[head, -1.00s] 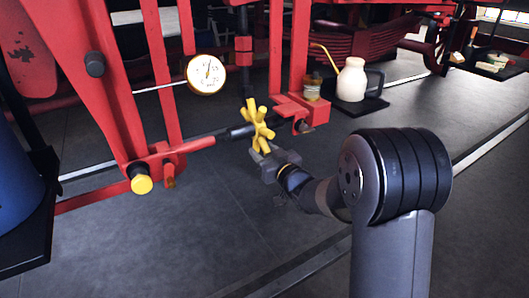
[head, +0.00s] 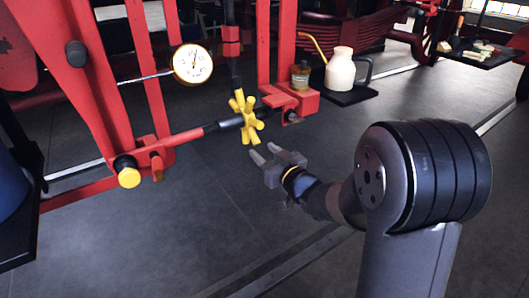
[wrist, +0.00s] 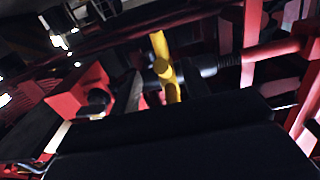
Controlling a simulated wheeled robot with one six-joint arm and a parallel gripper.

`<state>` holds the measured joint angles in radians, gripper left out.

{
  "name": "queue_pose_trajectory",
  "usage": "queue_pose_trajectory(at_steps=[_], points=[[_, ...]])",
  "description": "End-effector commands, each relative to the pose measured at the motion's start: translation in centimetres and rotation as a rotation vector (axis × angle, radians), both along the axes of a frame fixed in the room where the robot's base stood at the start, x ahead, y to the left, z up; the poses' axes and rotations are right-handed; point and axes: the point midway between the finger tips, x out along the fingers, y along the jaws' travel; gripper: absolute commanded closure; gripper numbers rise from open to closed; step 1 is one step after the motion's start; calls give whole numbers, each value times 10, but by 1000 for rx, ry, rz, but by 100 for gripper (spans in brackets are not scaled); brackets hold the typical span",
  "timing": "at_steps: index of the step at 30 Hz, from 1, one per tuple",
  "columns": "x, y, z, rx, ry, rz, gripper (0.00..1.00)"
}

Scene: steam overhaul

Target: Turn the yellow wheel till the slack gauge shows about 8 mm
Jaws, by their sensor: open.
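The yellow wheel (head: 246,116), a hub with several stubby spokes, sits on a dark rod joined to a red bar in the head view. The wheel also shows in the wrist view (wrist: 166,72), beyond and between my fingers. My gripper (head: 263,152) is open and empty, just below and to the right of the wheel, with a small gap between them. The round white slack gauge (head: 193,64) with a brass rim is up and left of the wheel. Its dark needle points roughly upward; the figures are too small to read surely.
Red frame posts (head: 150,75) stand behind and left of the wheel. A yellow-capped knob (head: 129,178) is at lower left. A cream oil can (head: 340,70) and a small jar (head: 299,75) stand at the back right. The grey floor (head: 190,240) in front is clear.

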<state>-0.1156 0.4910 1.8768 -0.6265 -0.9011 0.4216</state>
Motion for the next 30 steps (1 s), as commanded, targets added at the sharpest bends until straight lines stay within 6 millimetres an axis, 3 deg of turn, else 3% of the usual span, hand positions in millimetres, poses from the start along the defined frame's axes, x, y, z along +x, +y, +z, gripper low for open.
queue_pose_trajectory(at_steps=[5,18,25,30], points=[[-1,-1,10,0,1,0,56],[-13,-9,65,-1,4,1,56],[-15,-11,70,0,1,0,56],[-5,-3,70,1,-1,2,56]])
